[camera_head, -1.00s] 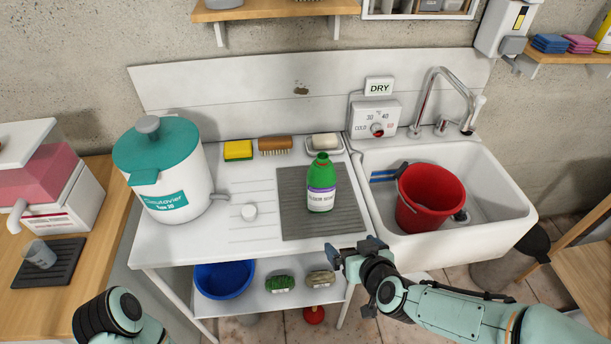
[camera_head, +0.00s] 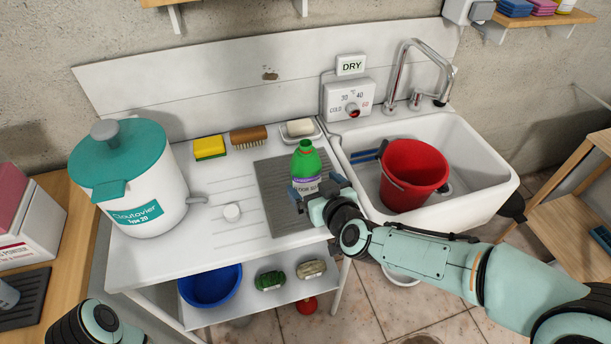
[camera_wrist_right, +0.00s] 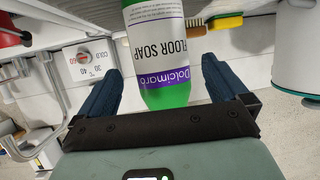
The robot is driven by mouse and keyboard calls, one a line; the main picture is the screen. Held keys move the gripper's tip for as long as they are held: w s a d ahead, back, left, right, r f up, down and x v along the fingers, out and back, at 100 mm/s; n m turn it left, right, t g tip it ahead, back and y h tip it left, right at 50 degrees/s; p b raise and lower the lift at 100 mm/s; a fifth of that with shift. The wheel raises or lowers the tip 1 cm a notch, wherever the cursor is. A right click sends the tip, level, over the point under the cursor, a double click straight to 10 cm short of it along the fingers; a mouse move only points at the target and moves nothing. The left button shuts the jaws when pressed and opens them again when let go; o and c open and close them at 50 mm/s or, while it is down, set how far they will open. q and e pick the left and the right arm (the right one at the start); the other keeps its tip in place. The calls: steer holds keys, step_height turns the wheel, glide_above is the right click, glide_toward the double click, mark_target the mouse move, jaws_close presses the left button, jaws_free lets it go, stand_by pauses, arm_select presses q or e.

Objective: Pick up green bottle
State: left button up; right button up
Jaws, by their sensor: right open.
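The green bottle (camera_head: 306,162) stands upright on the grey ribbed mat on the drainer, its white and purple label facing me. In the right wrist view the bottle (camera_wrist_right: 165,95) shows large, labelled "FLOOR SOAP", with its lower part between the fingers. My right gripper (camera_head: 315,194) is open at the near side of the bottle, its blue fingers on either side; in the wrist view the gripper (camera_wrist_right: 160,92) shows gaps between both fingers and the bottle. Part of the label is hidden behind the gripper in the head view. My left arm shows only at the bottom left; its fingers are out of view.
A white pot with a teal lid (camera_head: 125,160) stands left on the drainer. The red bucket (camera_head: 413,172) sits in the white sink (camera_head: 470,205). A yellow sponge (camera_head: 209,147), brush (camera_head: 248,136) and soap dish (camera_head: 301,130) lie behind the bottle.

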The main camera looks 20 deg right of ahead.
mark_target(311, 180)
steer(key=x, duration=0.5)
steer(key=shift+w, duration=0.15)
steer(key=shift+r, duration=0.1)
steer(key=c, duration=1)
steer(key=shift+c, duration=0.9)
steer(key=shift+r, duration=0.15)
